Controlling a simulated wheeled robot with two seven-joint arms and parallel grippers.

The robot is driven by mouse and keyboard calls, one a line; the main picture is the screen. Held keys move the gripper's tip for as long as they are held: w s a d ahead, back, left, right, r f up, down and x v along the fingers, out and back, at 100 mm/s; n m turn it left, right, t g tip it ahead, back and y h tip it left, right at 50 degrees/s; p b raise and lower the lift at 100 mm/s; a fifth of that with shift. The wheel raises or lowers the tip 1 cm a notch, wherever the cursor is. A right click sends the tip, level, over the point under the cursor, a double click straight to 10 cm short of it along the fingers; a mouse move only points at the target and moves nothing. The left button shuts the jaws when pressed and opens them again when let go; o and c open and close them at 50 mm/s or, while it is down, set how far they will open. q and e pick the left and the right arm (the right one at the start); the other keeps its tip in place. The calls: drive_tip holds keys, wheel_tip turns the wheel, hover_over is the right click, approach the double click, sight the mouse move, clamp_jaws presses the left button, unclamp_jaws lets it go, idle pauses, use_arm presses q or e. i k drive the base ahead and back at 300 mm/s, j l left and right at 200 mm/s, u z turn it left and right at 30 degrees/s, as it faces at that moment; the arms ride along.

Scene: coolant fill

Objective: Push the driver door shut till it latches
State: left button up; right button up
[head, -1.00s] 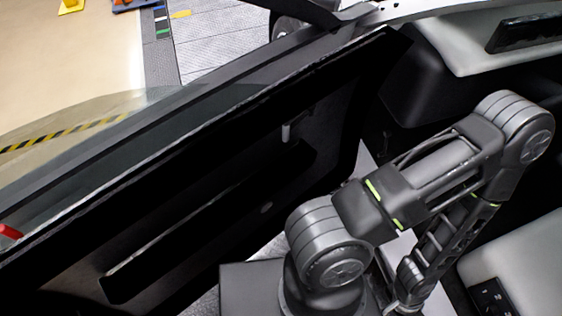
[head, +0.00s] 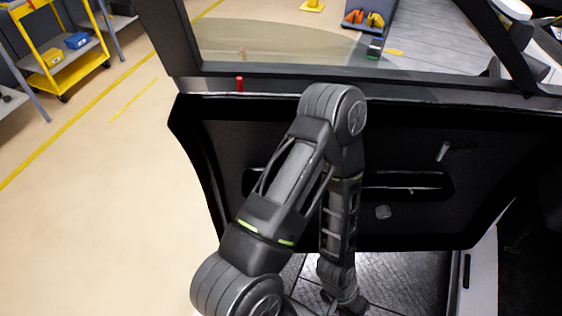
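The driver door (head: 225,150) fills the middle of the head view, with its dark inner panel facing me. It stands open: floor shows below it, between the door and the pale sill. A small silver handle (head: 443,152) and a long armrest recess are on the panel. The arm coming in from the lower left, which I take as my left, bends up in front of the door and down again. Its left gripper (head: 345,302) is a small dark shape low in the picture, below the door's lower edge. Its fingers cannot be made out, and no contact shows. My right gripper is out of view.
The pale sill (head: 480,275) and dark car interior are at the right. The window frame (head: 300,72) crosses the top. Open floor (head: 100,200) lies at the left, with a yellow cart (head: 70,75) at the far left.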

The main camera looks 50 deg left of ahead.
sight(229, 139)
drive_tip(key=k+u, duration=0.1)
drive_tip(key=u, duration=0.35)
drive_tip(key=k+l+u, duration=0.1)
drive_tip(key=u, duration=0.35)
